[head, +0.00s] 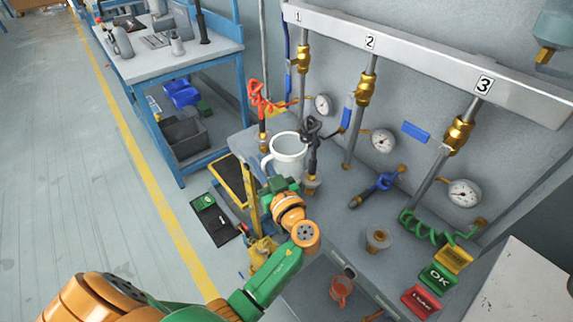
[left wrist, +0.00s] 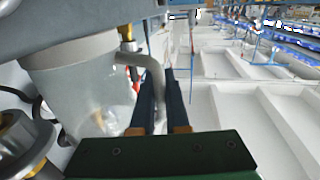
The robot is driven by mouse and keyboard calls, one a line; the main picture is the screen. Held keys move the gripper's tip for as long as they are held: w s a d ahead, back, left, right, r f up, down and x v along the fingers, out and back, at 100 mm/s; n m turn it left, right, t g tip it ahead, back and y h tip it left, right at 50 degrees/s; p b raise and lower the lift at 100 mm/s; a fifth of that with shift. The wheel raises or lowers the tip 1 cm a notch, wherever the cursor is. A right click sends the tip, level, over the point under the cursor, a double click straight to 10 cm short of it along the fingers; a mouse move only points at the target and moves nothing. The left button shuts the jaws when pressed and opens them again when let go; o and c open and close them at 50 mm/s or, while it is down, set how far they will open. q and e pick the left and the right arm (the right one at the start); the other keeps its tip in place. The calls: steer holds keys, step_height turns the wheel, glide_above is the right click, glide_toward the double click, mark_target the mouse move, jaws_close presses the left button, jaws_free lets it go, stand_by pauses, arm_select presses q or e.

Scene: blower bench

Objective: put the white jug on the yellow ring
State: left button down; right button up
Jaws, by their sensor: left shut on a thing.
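The white jug (head: 287,158) is upright near the left end of the grey bench, between the red and black coiled hoses. My left gripper (head: 281,184) is at its near side. In the left wrist view the jug (left wrist: 75,85) fills the left side, and the dark fingers of my left gripper (left wrist: 162,100) are shut on its curved handle. I cannot tell whether the jug's base touches the bench. I cannot make out a yellow ring in either view. My right gripper is not in view.
A red coiled hose (head: 262,103) and a black one (head: 313,135) stand close to the jug. Gauges (head: 383,141) and brass valves line the wall. Blue (head: 377,187) and green (head: 437,230) hose pieces lie farther right. The bench between them has bare patches.

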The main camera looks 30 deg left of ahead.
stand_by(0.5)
arm_select(q)
steer(key=s+a+r+p, duration=0.4)
steer(key=s+r+p, duration=0.2)
steer(key=s+r, duration=0.75)
steer(key=d+f+m+t+h, duration=0.2)
steer(key=d+m+t+h, duration=0.3)
steer(key=d, duration=1.1)
steer(key=shift+w+d+f+m+t+h, duration=0.25)
steer(key=shift+w+d+m+t+h, duration=0.2)
steer(key=shift+h, duration=0.35)
